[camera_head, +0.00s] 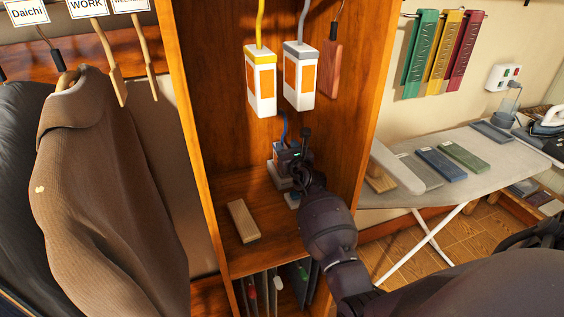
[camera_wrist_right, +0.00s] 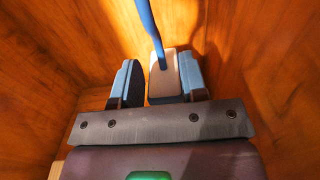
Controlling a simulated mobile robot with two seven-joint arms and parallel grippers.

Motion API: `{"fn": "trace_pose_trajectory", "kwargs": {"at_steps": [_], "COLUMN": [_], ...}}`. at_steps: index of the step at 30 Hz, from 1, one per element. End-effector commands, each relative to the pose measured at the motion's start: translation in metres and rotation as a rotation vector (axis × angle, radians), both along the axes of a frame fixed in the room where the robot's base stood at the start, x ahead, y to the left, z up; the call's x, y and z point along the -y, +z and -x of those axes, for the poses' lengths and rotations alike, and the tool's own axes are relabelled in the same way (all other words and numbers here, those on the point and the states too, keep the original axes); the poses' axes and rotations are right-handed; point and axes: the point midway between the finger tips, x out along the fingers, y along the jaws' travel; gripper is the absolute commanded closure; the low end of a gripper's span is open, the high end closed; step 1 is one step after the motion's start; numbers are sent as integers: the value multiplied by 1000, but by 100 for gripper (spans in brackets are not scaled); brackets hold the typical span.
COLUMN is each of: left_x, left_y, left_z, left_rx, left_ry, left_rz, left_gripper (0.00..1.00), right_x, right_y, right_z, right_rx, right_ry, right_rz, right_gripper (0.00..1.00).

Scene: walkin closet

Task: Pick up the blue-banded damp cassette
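The blue-banded damp cassette (camera_wrist_right: 164,78) shows in the right wrist view as a pale block with a blue lower edge and a blue strap rising from its top. In the head view, its blue strap (camera_head: 284,125) hangs down in the wooden compartment, and my right gripper (camera_head: 291,158) hides most of its body. My right gripper (camera_wrist_right: 160,85) is open, with one finger on each side of the cassette. A narrow gap shows on the left; the right finger is very close, and contact cannot be told. My left gripper is not in view.
A yellow-banded cassette (camera_head: 261,82) and a grey-banded cassette (camera_head: 300,78) hang above my right gripper. A wooden block (camera_head: 242,221) lies on the shelf (camera_head: 221,186). Compartment walls stand close on both sides. Brown clothes hang left; an ironing board (camera_head: 385,198) stands right.

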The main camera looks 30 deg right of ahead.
Motion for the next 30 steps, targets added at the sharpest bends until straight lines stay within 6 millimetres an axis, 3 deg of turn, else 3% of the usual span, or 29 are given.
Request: {"fn": "trace_pose_trajectory", "kwargs": {"at_steps": [6, 15, 23, 30], "left_x": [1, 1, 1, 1], "left_y": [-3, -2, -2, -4], "left_z": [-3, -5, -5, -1], "left_rx": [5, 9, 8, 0], "left_ry": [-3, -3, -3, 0], "left_rz": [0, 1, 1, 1], "left_gripper": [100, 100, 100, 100], "right_x": [5, 6, 6, 6], "right_y": [-1, -1, -1, 1], "right_z": [-22, -25, -25, -25], "right_rx": [-1, -1, -1, 1], "right_ry": [0, 0, 0, -1], "right_rz": [1, -1, 0, 0], "right_gripper": [61, 61, 100, 100]}}
